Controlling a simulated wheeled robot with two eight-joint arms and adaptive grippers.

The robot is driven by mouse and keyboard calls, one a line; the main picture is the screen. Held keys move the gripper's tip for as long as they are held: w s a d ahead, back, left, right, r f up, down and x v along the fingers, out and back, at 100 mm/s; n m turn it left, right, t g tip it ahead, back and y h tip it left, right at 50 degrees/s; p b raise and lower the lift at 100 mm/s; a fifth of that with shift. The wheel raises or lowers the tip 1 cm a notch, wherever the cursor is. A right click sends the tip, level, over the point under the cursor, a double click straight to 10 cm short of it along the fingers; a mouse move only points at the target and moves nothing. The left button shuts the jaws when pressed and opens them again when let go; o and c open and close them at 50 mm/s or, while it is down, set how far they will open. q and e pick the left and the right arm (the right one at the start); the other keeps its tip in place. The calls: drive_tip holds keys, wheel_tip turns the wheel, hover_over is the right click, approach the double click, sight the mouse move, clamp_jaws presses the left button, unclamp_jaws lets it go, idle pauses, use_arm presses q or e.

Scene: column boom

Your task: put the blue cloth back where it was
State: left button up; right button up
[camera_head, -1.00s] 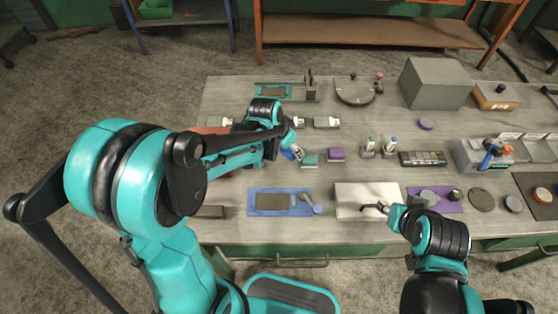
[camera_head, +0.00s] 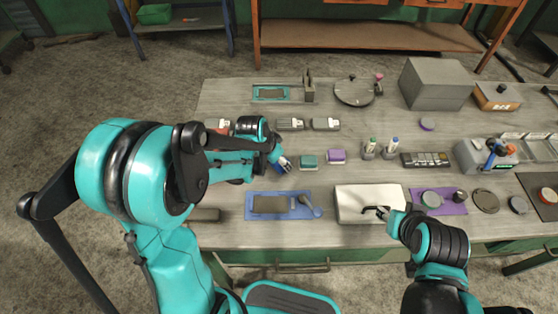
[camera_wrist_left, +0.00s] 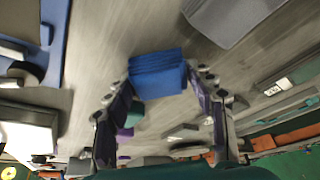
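The blue cloth (camera_wrist_left: 157,74) shows in the left wrist view as a folded block between my left gripper's fingertips. In the head view the cloth (camera_head: 285,164) is a small blue patch at the end of my left gripper (camera_head: 281,161), above the middle of the table, left of the green block. My left gripper is shut on the cloth. My right gripper (camera_head: 378,211) is above the white board near the front edge; it is too small to tell whether its fingers are open.
A green block (camera_head: 308,162) and a purple block (camera_head: 336,156) lie right of the cloth. A blue mat (camera_head: 257,195) with a dark slab is in front. Small bottles (camera_head: 369,151) and a keypad (camera_head: 425,160) stand further right. A large grey box (camera_head: 436,84) is at the back.

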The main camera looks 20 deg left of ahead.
use_arm(q)
drive_tip(key=shift+o, duration=1.2)
drive_tip(key=shift+r, duration=0.15)
drive_tip(key=p+v, duration=0.5)
drive_tip(key=v, duration=0.6)
drive_tip(key=s+r+n+t+y, duration=0.2)
drive_tip(key=s+r+n, duration=0.3)
drive_tip(key=s, duration=0.8)
wheel_tip(320, 180, up, 2)
drive_tip(key=shift+a+r+n+t, duration=0.1)
drive_tip(key=shift+a+n+t, duration=0.25)
drive_tip(key=shift+t, duration=0.25)
